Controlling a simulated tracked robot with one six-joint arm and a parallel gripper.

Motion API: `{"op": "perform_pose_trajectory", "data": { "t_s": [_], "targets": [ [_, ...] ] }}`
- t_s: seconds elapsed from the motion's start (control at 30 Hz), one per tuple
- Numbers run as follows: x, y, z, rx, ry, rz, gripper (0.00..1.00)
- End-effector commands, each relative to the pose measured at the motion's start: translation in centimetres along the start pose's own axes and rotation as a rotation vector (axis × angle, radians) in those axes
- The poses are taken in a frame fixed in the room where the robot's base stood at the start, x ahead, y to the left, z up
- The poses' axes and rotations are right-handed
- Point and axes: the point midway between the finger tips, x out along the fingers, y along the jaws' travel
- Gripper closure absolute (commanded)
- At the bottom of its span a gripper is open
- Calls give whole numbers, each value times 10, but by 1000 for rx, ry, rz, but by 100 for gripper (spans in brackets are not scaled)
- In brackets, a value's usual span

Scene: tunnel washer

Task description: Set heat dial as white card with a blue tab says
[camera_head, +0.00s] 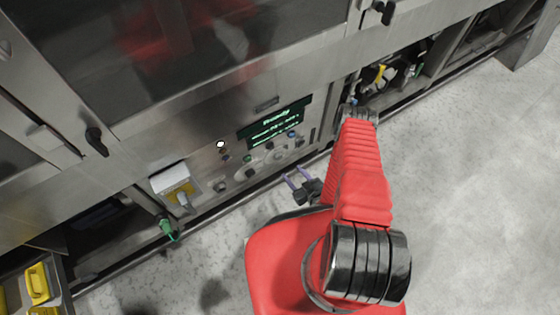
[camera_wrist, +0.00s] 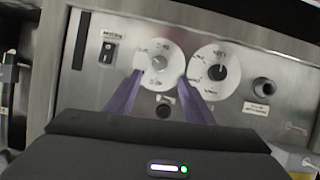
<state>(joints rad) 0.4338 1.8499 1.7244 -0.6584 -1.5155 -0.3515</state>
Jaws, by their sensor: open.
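Two round white dials sit side by side on a metal panel in the wrist view: a left dial (camera_wrist: 160,48) and a right dial (camera_wrist: 222,54) with a dark centre knob. Their lettering is too blurred to tell which is the heat dial. My gripper (camera_wrist: 161,78) is open and empty, its purple fingers either side of the left dial's lower part as seen; contact cannot be told. In the head view my gripper (camera_head: 295,177) is in front of the panel, below the pale dials (camera_head: 276,156). I cannot make out a white card with a blue tab.
Above the dials is a lit green-text display (camera_head: 275,125). A labelled switch (camera_wrist: 108,50) is left of the dials, a round button (camera_wrist: 264,87) right. A white-and-yellow box (camera_head: 172,180) juts from the panel's left. Grey floor (camera_head: 470,190) is clear at right.

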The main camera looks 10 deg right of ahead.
Motion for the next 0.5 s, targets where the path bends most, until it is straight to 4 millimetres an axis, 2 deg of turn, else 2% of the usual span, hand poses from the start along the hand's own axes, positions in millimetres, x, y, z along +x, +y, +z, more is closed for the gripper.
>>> {"op": "perform_pose_trajectory", "data": {
  "t_s": [0.5],
  "targets": [
    [74,-1,0,-2,1,-2,52]
  ]
}}
